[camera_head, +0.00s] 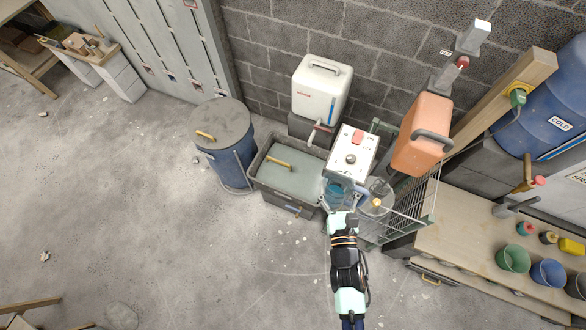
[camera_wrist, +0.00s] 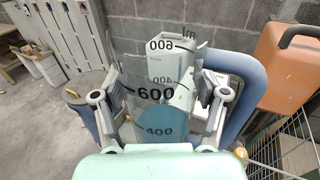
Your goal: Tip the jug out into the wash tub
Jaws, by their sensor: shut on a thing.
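A clear measuring jug (camera_head: 338,191) with black scale numbers and blue liquid inside is held in my gripper (camera_head: 343,203). In the wrist view the jug (camera_wrist: 150,78) stands between the two fingers of my gripper (camera_wrist: 160,96), which is shut on it. It looks roughly upright, with blue liquid (camera_wrist: 166,124) in its lower part. The grey wash tub (camera_head: 255,181) is on the floor just left of the jug. A flat grey-green surface fills it, with a wooden handle (camera_head: 280,163) on top; I cannot tell whether this is a lid.
A blue drum with a lid (camera_head: 222,125) stands left of the tub. A white canister (camera_head: 320,90) stands behind it. A white box (camera_head: 352,152), an orange can (camera_head: 422,135) and a wire rack (camera_head: 415,200) crowd the right. Open floor lies in front and left.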

